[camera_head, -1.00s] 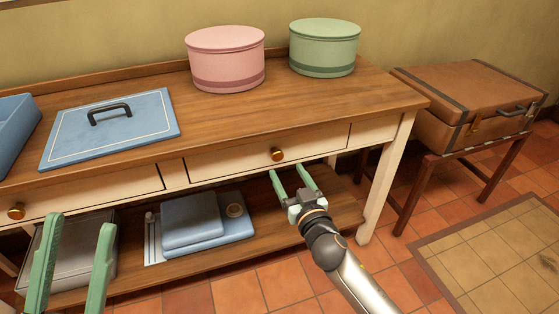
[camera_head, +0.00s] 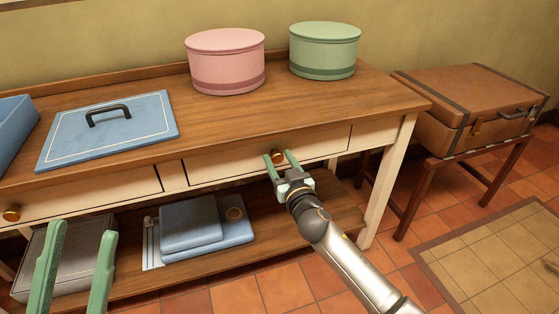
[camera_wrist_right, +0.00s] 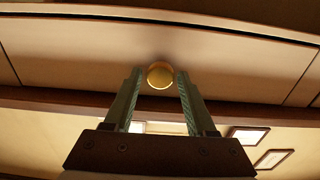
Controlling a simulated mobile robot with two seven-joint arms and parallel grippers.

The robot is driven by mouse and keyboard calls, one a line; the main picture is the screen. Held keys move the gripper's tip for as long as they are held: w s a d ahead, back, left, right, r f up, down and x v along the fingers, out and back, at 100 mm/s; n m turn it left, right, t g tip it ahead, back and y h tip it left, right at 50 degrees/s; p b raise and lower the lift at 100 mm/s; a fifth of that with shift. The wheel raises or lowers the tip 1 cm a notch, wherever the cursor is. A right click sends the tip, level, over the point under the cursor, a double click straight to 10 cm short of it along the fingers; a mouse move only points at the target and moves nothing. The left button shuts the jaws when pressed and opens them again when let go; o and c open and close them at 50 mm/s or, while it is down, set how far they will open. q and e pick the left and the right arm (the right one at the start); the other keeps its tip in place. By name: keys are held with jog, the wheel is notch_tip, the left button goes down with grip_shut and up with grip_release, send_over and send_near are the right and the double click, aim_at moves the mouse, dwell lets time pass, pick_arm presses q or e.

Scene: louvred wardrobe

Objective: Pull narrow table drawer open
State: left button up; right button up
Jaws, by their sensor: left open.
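The table's cream drawer front (camera_head: 225,168) is closed, with a round brass knob (camera_head: 278,156). My right gripper (camera_head: 279,158) is open, with its green fingers at either side of the knob. In the right wrist view the knob (camera_wrist_right: 160,75) sits between the fingertips, with small gaps to the fingers. Whether the tips reach behind the knob's face I cannot tell. My left gripper (camera_head: 83,229) is open and empty at lower left, in front of the table. The other drawer front, with its own brass knob (camera_head: 12,213), is at left.
On the wooden tabletop (camera_head: 240,115) stand a pink round box (camera_head: 226,62), a green round box (camera_head: 324,52) and a blue lid (camera_head: 110,130). The lower shelf holds folded blue things (camera_head: 190,227) and a grey box (camera_head: 75,258). A brown suitcase (camera_head: 465,105) rests on a stand at right.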

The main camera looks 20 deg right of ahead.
grip_shut()
dwell(1.1)
